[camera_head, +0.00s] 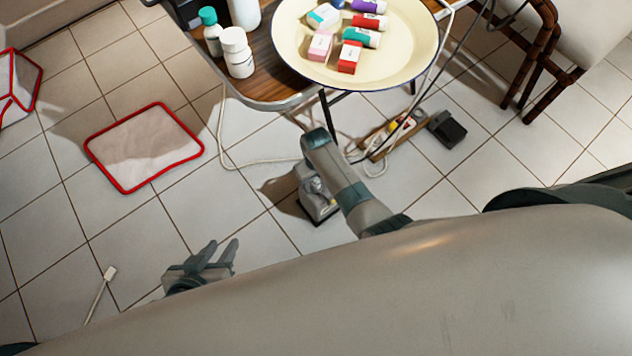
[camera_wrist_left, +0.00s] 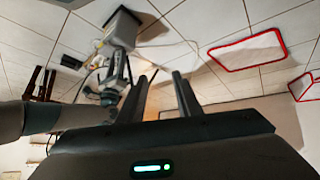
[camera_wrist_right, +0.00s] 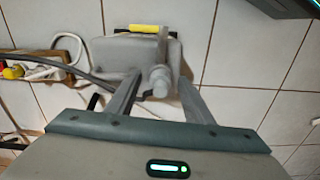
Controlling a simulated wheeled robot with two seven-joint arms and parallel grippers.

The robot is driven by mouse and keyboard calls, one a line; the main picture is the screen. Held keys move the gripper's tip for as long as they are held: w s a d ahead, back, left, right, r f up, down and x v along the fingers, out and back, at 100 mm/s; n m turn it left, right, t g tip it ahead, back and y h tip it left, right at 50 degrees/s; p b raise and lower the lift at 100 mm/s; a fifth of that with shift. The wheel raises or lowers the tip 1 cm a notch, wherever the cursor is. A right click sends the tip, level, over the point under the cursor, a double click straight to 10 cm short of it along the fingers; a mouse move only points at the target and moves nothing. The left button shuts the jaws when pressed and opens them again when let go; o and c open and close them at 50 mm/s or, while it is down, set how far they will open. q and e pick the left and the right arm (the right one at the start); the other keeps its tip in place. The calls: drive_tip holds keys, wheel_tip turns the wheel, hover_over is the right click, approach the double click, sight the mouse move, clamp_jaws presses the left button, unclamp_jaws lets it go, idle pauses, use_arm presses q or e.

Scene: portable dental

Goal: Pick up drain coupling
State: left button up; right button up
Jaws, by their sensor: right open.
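A grey unit (camera_wrist_right: 125,55) with a yellow bar stands on the tiled floor in the right wrist view. A pale grey knob-like fitting (camera_wrist_right: 160,78) at its near side looks like the drain coupling. My right gripper (camera_wrist_right: 157,97) is open, with the fitting between or just beyond its fingertips. I cannot tell if they touch it. In the head view the unit (camera_head: 318,203) is partly hidden by my right arm. My left gripper (camera_head: 222,252) is open and empty above the floor at lower left. It also shows open in the left wrist view (camera_wrist_left: 163,78).
A wooden table (camera_head: 262,78) carries a cream tray (camera_head: 290,62) of small boxes, with white bottles (camera_head: 238,55) beside it. A power strip (camera_head: 385,140), black adapter (camera_head: 446,128) and loose cables lie near the unit.

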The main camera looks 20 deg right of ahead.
sight(319, 180)
clamp_jaws()
drive_tip(key=shift+r, duration=0.15)
